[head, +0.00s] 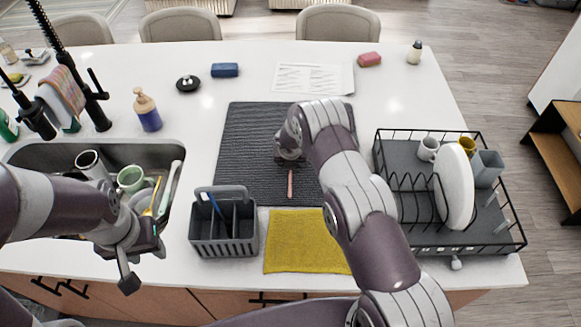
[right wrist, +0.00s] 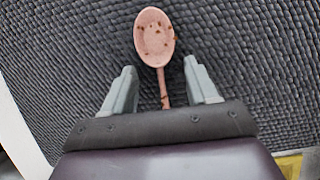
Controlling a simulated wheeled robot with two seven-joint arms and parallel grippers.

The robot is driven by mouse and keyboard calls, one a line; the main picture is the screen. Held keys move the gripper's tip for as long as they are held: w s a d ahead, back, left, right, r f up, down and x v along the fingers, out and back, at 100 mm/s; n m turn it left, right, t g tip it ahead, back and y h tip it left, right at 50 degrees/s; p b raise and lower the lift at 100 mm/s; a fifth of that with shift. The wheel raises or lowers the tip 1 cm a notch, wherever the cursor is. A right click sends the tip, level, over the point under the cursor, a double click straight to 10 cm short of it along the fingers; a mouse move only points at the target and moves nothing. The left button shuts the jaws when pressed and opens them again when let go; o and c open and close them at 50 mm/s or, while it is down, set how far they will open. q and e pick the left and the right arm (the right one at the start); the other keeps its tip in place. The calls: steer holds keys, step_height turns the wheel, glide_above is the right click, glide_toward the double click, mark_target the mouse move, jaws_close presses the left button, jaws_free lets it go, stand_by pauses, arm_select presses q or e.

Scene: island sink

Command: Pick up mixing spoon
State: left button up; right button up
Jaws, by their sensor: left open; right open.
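The mixing spoon (right wrist: 155,40) is pink with brown specks and lies on the dark ribbed mat (head: 245,130). In the right wrist view its bowl is beyond my fingertips and its handle runs back between them. In the head view only a pink piece of it (head: 290,184) shows; my right arm hides the rest. My right gripper (right wrist: 161,82) is open, with one finger on each side of the handle and a gap on both sides. In the head view my left gripper (head: 143,265) is open and empty, near the counter's front edge, by the sink.
A grey caddy (head: 226,243) and a yellow cloth (head: 290,242) lie in front of the mat. A dish rack (head: 505,238) with a white plate and cups stands right. The sink (head: 60,152) with dishes is left.

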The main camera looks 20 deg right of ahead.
jaws_close()
steer(key=shift+r, duration=0.1)
steer(key=r, duration=0.1)
steer(key=r+b, duration=0.1)
steer(key=r, duration=0.1)
steer(key=r+b, duration=0.1)
steer(key=shift+s+d+r, duration=0.15)
steer(key=shift+s+d, duration=0.2)
steer(key=s+d+r, duration=0.6)
steer(key=s+d, duration=0.1)
steer(key=s, duration=0.1)
steer(key=shift+r, duration=0.35)
